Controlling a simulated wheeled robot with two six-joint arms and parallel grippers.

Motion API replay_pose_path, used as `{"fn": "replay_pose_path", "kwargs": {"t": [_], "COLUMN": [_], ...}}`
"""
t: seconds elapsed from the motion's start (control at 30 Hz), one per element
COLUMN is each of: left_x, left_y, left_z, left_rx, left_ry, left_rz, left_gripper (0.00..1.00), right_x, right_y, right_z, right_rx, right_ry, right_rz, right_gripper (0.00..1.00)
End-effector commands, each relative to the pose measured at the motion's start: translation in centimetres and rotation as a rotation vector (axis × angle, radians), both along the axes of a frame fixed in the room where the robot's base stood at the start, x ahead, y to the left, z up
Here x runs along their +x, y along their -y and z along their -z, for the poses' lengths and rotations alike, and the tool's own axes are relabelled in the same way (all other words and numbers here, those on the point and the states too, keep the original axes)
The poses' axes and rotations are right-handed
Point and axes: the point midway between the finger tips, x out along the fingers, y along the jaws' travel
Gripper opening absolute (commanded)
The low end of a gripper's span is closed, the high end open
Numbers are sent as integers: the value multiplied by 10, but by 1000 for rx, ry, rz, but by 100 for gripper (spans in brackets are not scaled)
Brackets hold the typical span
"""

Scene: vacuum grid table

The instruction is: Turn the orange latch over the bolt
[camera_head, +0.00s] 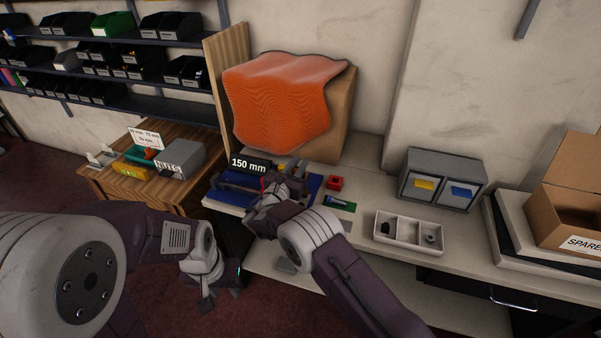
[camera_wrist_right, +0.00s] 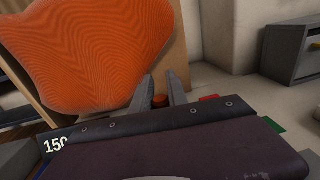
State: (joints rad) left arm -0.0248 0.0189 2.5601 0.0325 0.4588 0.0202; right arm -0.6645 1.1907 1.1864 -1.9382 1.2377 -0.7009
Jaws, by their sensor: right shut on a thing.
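A small orange piece, which looks like the orange latch (camera_wrist_right: 160,101), shows between the fingertips of my right gripper (camera_wrist_right: 161,92) in the right wrist view. The fingers are shut on it. In the head view my right gripper (camera_head: 294,172) is over the blue mat (camera_head: 233,200), beside the black "150 mm" block (camera_head: 250,166). The latch is mostly hidden by the hand, and I cannot make out the bolt. My left gripper (camera_head: 205,301) hangs low in front of the table, away from the work. Its jaw opening is unclear.
A red block (camera_head: 334,183) and a green piece (camera_head: 341,202) lie right of the mat. A white divided tray (camera_head: 408,232) and a grey drawer unit (camera_head: 443,178) stand further right. A large orange-draped box (camera_head: 285,105) rises close behind the work.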

Motion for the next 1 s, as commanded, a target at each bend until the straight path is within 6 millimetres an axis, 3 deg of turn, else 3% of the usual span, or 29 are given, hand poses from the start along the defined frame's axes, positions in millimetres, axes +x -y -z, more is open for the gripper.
{"fn": "replay_pose_path", "kwargs": {"t": [0.03,0.3,0.93,0.97,1.0], "left_x": [0,0,0,0,0], "left_y": [0,0,0,0,0], "left_z": [13,36,43,43,43], "left_rx": [0,0,0,0,0], "left_ry": [0,0,0,0,0], "left_rz": [0,0,0,0,0], "left_gripper": [36,36,36,36,36], "right_x": [0,0,0,0,0], "right_y": [-2,-4,-4,-4,-4], "right_z": [7,4,-1,-1,-1], "right_rx": [4,2,-2,-2,-2], "right_ry": [4,3,1,1,1], "right_rz": [22,132,174,174,174], "right_gripper": [0,0,0,25,36]}}
